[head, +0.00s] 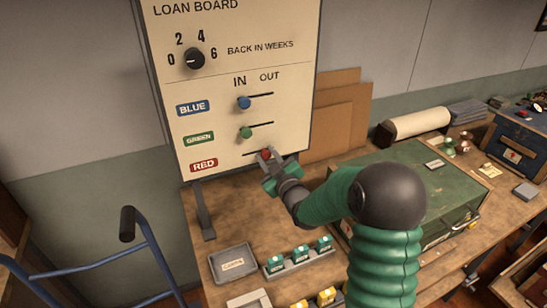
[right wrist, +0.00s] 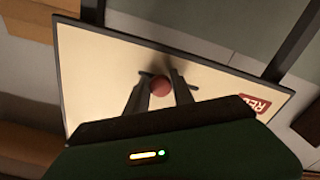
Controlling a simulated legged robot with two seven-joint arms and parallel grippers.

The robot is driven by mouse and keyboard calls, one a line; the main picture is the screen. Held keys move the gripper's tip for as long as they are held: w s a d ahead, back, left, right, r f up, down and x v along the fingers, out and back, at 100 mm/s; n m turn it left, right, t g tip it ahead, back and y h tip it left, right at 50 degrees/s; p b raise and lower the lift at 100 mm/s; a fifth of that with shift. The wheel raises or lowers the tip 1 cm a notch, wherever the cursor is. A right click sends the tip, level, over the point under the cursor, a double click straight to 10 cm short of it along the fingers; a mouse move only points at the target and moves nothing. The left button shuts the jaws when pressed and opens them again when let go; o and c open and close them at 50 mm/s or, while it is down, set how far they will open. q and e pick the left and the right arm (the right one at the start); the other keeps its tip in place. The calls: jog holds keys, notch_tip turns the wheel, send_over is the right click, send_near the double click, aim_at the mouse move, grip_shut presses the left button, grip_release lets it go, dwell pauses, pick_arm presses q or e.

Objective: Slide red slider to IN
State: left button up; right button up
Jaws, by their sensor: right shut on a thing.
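The loan board (head: 215,120) stands upright at the back of the workbench. Its red slider (head: 265,154) is a small round red knob in the lowest slot, right of the RED label (head: 204,165). Slot shows to its left, toward the IN side; the gripper partly hides the right end. My right gripper (head: 267,160) is at the board, shut on the red slider. In the right wrist view the red slider (right wrist: 160,87) sits between the two fingers (right wrist: 160,92). My left gripper is not in view.
The blue slider (head: 243,102) and green slider (head: 246,132) sit toward IN in the slots above. A dial (head: 193,58) is higher up. Below are a grey tray (head: 233,262) and green boxes (head: 300,254). A green case (head: 410,180) stands right, behind my arm.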

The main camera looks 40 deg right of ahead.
jog(key=shift+w+a+r+b, duration=0.1)
jog(key=shift+w+a+b, duration=0.2)
jog(key=shift+a, duration=0.55)
jog(key=shift+w+a+r+b, duration=0.1)
jog(key=shift+w+a+b, duration=0.2)
jog(key=shift+a, duration=0.6)
jog(key=shift+w+a+b, duration=0.2)
jog(key=shift+w+a, duration=0.1)
jog(key=shift+a, duration=0.55)
jog(key=o, duration=1.1)
jog(key=shift+s, duration=0.1)
jog(key=shift+f, duration=0.1)
jog(key=shift+s+a, duration=0.2)
jog(key=shift+s, duration=0.45)
send_near(246, 154)
jog(key=b+v, duration=0.1)
jog(key=v, duration=0.1)
jog(key=shift+s, duration=0.3)
